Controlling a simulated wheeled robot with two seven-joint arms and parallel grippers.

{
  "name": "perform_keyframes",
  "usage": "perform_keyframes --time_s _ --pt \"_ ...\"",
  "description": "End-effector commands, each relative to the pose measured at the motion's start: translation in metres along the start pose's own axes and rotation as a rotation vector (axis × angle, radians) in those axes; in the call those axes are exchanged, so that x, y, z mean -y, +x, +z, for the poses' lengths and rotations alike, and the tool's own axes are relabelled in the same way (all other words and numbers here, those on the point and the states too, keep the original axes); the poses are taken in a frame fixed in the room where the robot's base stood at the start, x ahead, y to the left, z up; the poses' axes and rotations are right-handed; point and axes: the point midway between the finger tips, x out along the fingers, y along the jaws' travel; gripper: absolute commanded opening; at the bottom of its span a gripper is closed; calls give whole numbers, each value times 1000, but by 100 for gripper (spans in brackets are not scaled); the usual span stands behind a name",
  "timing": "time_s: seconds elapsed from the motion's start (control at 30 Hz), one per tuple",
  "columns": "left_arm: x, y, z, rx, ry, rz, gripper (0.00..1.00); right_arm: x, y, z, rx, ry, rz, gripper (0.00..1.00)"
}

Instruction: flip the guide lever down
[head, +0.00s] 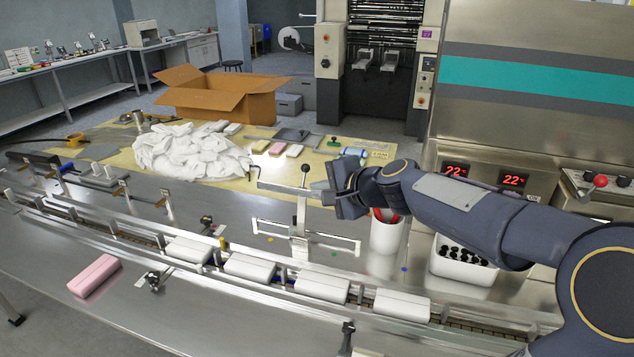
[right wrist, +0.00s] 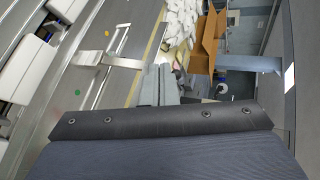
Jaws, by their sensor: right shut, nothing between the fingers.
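A guide assembly with a metal post (head: 300,215) stands behind the conveyor in the head view. A black-knobbed lever (head: 305,170) rises upright at its top, and a thin metal bar reaches left and right near it. My right gripper (head: 327,197) is just to the right of the lever, pointing left, shut and empty. I cannot tell whether it touches the bar. In the right wrist view the shut fingers (right wrist: 160,85) show beyond the dark palm, with a metal bracket (right wrist: 90,58) of the assembly to their left. My left gripper is not in view.
White packs (head: 250,267) sit in a row on the conveyor, with a pink pack (head: 94,276) in front. A white cup (head: 387,236) stands under my right forearm, beside a white bin (head: 462,264) of black items. A cardboard box (head: 228,100) and white bags (head: 190,152) lie behind.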

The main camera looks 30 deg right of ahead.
Motion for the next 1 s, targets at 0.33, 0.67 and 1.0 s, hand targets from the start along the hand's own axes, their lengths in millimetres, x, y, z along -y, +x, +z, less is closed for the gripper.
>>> perform_keyframes --time_s 0.33,0.67,1.0 --pt "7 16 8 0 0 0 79 9 54 -96 -191 379 -119 0" --pt "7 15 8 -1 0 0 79 10 56 -95 -189 378 -118 0" --pt "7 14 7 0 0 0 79 13 106 -105 -188 378 -115 0"
